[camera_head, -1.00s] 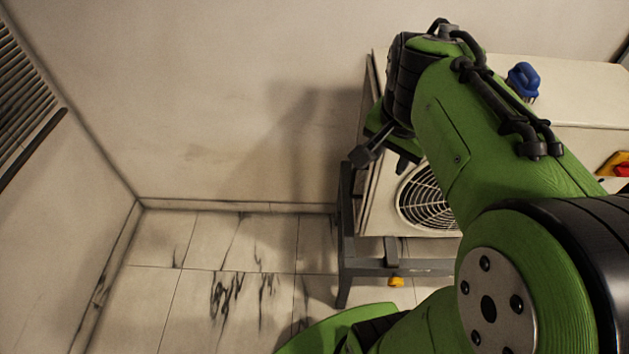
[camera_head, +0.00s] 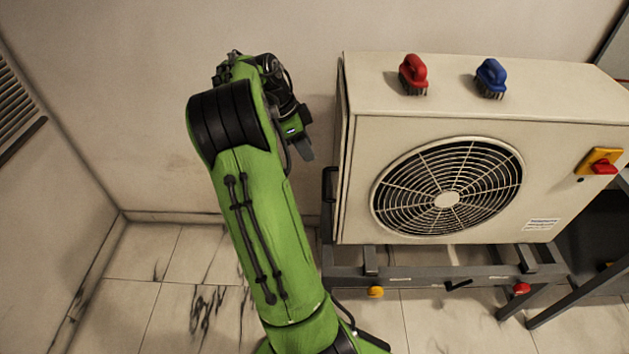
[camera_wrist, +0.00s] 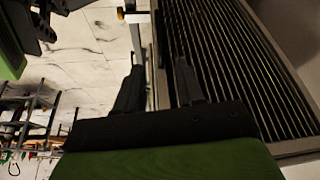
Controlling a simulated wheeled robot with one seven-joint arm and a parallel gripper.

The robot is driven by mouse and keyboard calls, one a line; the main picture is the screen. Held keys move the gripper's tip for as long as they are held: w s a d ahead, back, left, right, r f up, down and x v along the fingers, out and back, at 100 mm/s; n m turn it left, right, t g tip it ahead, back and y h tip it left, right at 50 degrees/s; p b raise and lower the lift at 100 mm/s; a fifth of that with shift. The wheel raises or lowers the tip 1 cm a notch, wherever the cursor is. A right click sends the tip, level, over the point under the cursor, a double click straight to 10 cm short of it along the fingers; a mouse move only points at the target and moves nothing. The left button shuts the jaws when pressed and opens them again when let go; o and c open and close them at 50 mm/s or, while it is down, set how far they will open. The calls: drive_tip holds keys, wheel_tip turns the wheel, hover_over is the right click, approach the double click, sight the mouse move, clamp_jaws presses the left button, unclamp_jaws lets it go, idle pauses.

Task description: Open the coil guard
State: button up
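The white fan unit (camera_head: 440,130) stands on a grey frame right of my arm in the head view. A dark slatted panel, which looks like the coil guard (camera_wrist: 225,60), fills the right of the wrist view, with a grey frame along its edge. In the head view a dark handle (camera_head: 328,186) sticks out at the unit's left edge. My gripper (camera_wrist: 158,62) has its two fingers apart, with nothing seen gripped. The fingers overlap the panel's edge in the wrist view; contact cannot be told. In the head view my gripper (camera_head: 304,148) is just left of the unit.
A red brush (camera_head: 413,76) and a blue brush (camera_head: 490,78) stand on the unit's top. A yellow switch with a red knob (camera_head: 604,167) is on its front. The grey stand (camera_head: 430,272) is below. Tiled floor at left is clear, bounded by walls.

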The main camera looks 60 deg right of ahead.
drive_tip(key=b, duration=0.4)
hover_over(324, 197)
drive_tip(key=f, duration=1.2)
drive_tip(key=shift+w+d+f, duration=0.2)
drive_tip(key=shift+d+f, duration=0.05)
drive_tip(key=shift+f, duration=0.05)
drive_tip(key=shift+c, duration=0.5)
clamp_jaws()
